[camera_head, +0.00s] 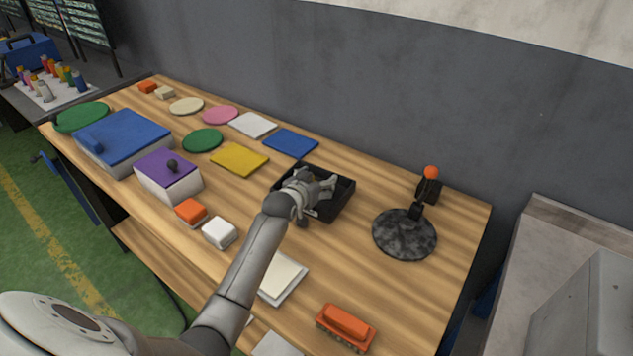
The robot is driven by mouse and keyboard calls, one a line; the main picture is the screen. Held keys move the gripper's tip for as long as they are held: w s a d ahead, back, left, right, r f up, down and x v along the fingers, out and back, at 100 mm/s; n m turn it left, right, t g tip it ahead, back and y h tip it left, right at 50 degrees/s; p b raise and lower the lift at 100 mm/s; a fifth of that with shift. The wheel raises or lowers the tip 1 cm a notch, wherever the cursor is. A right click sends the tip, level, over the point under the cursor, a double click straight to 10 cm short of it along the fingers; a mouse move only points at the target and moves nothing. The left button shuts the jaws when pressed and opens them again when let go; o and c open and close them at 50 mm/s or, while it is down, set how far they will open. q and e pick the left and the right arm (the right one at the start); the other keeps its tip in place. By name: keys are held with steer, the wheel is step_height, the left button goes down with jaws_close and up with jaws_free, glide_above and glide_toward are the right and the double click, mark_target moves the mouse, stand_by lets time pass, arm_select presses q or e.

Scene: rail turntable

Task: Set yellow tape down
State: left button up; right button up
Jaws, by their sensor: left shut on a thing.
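My left gripper (318,189) is over the black tray (345,198) on the wooden table. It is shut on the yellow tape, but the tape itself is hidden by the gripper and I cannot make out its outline. I cannot tell whether the gripper touches the tray. A flat yellow square (240,160) lies on the table left of the tray. My right gripper is not in view.
A dark round stand (405,235) with an orange ball on top is right of the tray. A blue square (291,142) lies behind the tray. An orange block-like thing (346,327) is near the front edge. Bare wood (350,258) lies in front of the tray.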

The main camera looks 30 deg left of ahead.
arm_select(q)
steer(key=o, duration=0.7)
steer(key=shift+s+d+f, duration=0.1)
steer(key=shift+s+f, duration=0.05)
steer(key=shift+f, duration=0.3)
steer(key=shift+s+d+f, duration=0.1)
steer(key=shift+s+f, duration=0.05)
steer(key=shift+f, duration=0.3)
steer(key=shift+w+r, duration=0.15)
steer(key=shift+r, duration=0.4)
steer(key=shift+s, duration=0.2)
steer(key=v, duration=0.5)
steer(key=r+v, duration=0.1)
steer(key=v, duration=0.5)
steer(key=shift+a+r, duration=0.2)
